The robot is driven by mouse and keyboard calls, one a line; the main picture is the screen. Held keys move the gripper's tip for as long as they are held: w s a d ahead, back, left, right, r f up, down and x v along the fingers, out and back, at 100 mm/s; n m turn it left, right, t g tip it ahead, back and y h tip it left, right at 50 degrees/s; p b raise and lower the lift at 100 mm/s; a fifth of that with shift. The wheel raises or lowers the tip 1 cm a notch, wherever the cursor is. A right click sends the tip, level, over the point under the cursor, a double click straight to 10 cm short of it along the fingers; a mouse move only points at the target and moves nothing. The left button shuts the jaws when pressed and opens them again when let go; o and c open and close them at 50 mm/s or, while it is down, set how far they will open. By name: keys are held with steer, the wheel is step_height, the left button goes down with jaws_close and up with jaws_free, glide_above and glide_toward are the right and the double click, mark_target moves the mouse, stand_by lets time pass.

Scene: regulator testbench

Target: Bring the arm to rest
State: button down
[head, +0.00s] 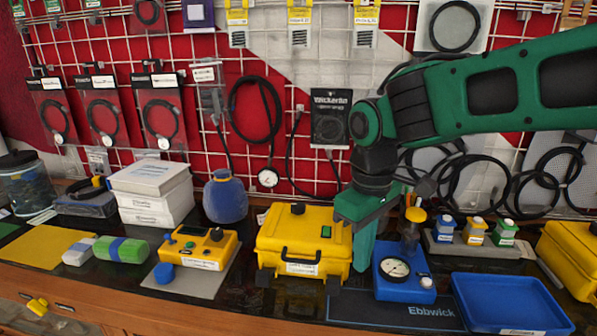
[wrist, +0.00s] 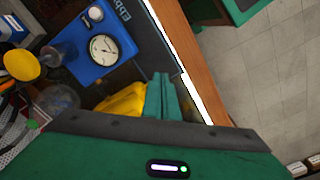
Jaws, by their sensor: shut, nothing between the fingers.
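My green arm comes in from the right in the head view and bends down. My gripper (head: 362,262) points downward, fingers together and empty, between a yellow case (head: 300,240) and a blue gauge unit (head: 402,272). It covers part of the case's right side. In the wrist view my gripper (wrist: 162,80) shows its two green fingers side by side, with part of the yellow case (wrist: 122,100) beside them and the blue gauge unit (wrist: 92,40) at upper left. I cannot tell whether the fingers touch the bench or the case.
A blue tray (head: 510,303) and a row of small capped blocks (head: 474,236) stand to the right. A yellow meter (head: 205,246), a blue flask (head: 225,197) and white boxes (head: 152,190) stand left. Behind is a wire grid hung with hoses. The bench edge shows in the wrist view.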

steer(key=s+d+f+m, duration=0.1)
steer(key=s+d+m, duration=0.15)
steer(key=d, duration=0.55)
steer(key=s+d+f+m, duration=0.15)
steer(key=d+m, duration=0.25)
steer(key=d, duration=0.5)
steer(key=s+d+f+m, duration=0.3)
steer(key=s+d+m, duration=0.5)
steer(key=s+d, duration=0.2)
steer(key=s, duration=0.2)
steer(key=shift+s+d, duration=0.15)
steer(key=shift+s, duration=0.2)
